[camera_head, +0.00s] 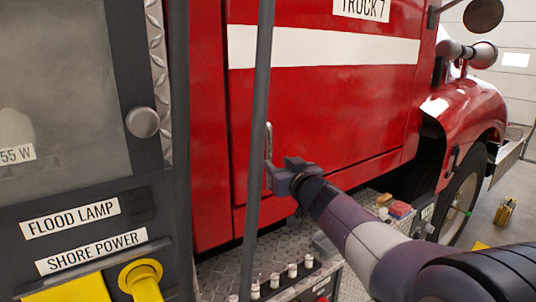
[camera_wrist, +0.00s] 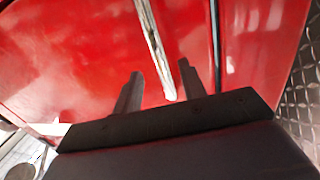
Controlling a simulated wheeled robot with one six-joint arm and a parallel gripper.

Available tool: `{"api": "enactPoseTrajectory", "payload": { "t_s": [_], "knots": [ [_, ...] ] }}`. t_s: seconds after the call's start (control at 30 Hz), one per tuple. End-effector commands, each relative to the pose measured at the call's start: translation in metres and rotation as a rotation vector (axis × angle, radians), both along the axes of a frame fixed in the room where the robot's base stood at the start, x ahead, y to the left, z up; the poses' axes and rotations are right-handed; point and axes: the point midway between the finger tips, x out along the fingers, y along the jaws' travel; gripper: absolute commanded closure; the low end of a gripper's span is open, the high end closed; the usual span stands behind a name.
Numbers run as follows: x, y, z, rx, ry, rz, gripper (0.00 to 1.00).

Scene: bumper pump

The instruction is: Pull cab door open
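The red cab door (camera_head: 325,115) has a white stripe and a "TRUCK 7" label. It looks shut and also fills much of the wrist view (camera_wrist: 70,60). Its metal handle (camera_head: 268,142) is an upright bar near the door's left edge. My gripper (camera_head: 280,172) is at the handle's lower end. In the wrist view the handle (camera_wrist: 153,45) runs between my two separated fingers (camera_wrist: 160,72), with a gap visible on each side. My gripper is open; contact with the handle cannot be told.
A dark upright pole (camera_head: 258,130) stands left of the handle. A panel with flood lamp and shore power labels (camera_head: 90,238) fills the left side. A diamond-plate step (camera_head: 225,270) with several small knobs lies below. The red fender and wheel (camera_head: 462,200) are at right.

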Motion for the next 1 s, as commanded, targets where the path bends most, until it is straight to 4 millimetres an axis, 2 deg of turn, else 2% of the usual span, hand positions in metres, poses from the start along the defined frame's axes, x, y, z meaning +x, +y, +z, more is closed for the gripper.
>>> {"api": "enactPoseTrajectory", "payload": {
  "t_s": [0.2, 0.4, 0.83, 1.0],
  "knots": [
    [0.036, 0.015, 0.0, 0.001, 0.001, 0.001, 0.61],
    [0.057, 0.024, 0.001, 0.0, 0.001, -0.001, 0.61],
    [0.064, 0.027, 0.0, 0.001, 0.0, -0.001, 0.61],
    [0.064, 0.027, 0.0, 0.001, 0.0, -0.001, 0.73]
  ]
}}
